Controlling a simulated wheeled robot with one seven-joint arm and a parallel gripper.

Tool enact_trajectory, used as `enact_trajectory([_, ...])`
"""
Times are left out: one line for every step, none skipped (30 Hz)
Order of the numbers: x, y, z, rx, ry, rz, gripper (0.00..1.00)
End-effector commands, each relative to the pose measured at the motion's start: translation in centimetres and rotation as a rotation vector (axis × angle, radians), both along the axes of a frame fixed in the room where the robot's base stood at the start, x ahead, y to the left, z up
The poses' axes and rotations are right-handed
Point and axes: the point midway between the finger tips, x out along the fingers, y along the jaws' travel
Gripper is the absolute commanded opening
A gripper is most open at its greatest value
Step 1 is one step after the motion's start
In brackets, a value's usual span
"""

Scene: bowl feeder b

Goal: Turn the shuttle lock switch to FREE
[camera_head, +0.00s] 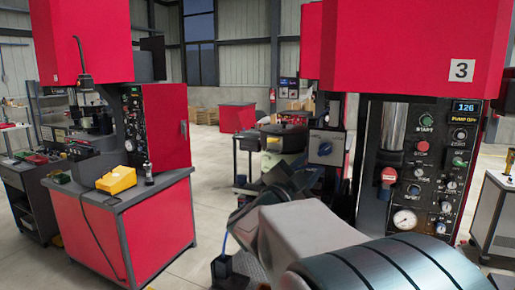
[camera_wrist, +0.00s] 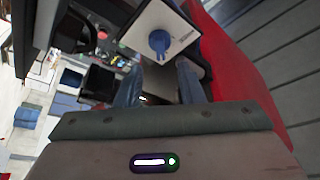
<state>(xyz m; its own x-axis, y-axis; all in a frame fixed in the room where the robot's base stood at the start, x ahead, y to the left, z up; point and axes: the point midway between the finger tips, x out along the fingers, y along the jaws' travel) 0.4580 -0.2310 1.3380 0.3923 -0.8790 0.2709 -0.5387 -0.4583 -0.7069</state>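The switch is a blue knob (camera_head: 322,149) on a pale box on the side of the red machine numbered 3. In the wrist view the blue knob (camera_wrist: 159,41) sits on a white plate (camera_wrist: 145,27) with small dark lettering that I cannot read. My gripper (camera_wrist: 160,84) is open, its two bluish fingers apart with nothing between them. The knob lies just beyond the fingertips, roughly centred between them, and is not gripped. In the head view my arm covers the area below the box, and the fingers cannot be made out clearly.
The machine's control panel (camera_head: 435,165), with several buttons, a gauge and a display, is right of the box. The machine's red side (camera_wrist: 235,60) is close at right in the wrist view. Another red machine (camera_head: 165,125) stands at left, with open floor between.

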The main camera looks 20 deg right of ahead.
Motion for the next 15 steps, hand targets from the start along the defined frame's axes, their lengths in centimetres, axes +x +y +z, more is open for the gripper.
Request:
enact_trajectory([0.4,-1.2,0.6,0.002,0.001,-0.004,0.35])
enact_trajectory([0.7,-1.7,0.7,0.002,0.001,-0.002,0.35])
enact_trajectory([1.0,-2.4,1.0,0.001,0.001,-0.003,0.35])
enact_trajectory([1.2,-2.9,1.1,0.001,0.001,-0.003,0.35])
enact_trajectory([1.5,-3.3,1.3,0.001,0.001,-0.002,0.35])
enact_trajectory([1.7,-3.9,1.4,0.002,0.000,-0.002,0.35])
enact_trajectory([1.8,-4.3,1.5,0.002,0.000,-0.002,0.35])
enact_trajectory([2.0,-4.6,1.6,0.001,0.000,-0.001,0.35])
enact_trajectory([2.2,-5.0,1.7,0.001,0.000,-0.001,0.35])
enact_trajectory([2.3,-5.3,1.8,0.001,0.000,-0.001,0.35])
enact_trajectory([2.4,-5.5,1.8,0.001,0.000,-0.001,0.35])
enact_trajectory([2.5,-5.7,1.9,0.001,0.001,0.000,0.35])
enact_trajectory([2.6,-5.9,1.9,0.001,0.000,0.001,0.35])
enact_trajectory([2.7,-6.0,1.9,0.001,0.000,0.001,0.35])
enact_trajectory([2.7,-6.1,1.9,0.000,0.000,0.001,0.35])
